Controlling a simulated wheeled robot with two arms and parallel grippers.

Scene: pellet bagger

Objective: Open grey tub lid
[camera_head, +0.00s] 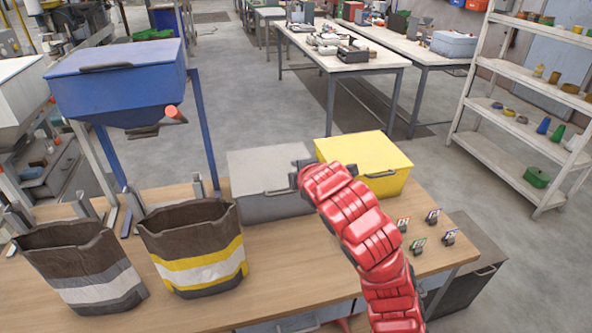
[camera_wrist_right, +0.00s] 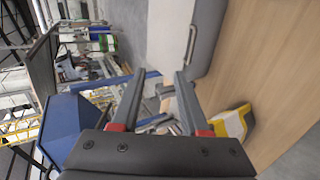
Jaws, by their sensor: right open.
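The grey tub (camera_head: 268,206) stands on the wooden table, left of the yellow tub. Its grey lid (camera_head: 262,165) is closed, with a dark handle (camera_head: 280,191) along the front edge. My right gripper (camera_head: 297,174) is at the tub's right side, near the lid's right edge. In the right wrist view, my right gripper (camera_wrist_right: 158,80) has its fingers apart with nothing between them. The tub's lid (camera_wrist_right: 162,30) and handle (camera_wrist_right: 191,45) lie beyond the fingertips there. I cannot tell whether the gripper touches the tub. My left gripper is not in view.
The yellow tub (camera_head: 358,150) stands closed just right of the grey tub, close behind my right arm. A blue hopper (camera_head: 120,85) and two open bags, one yellow-striped (camera_head: 195,262) and one grey-striped (camera_head: 92,282), are at left. Small cards (camera_head: 418,243) stand at right.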

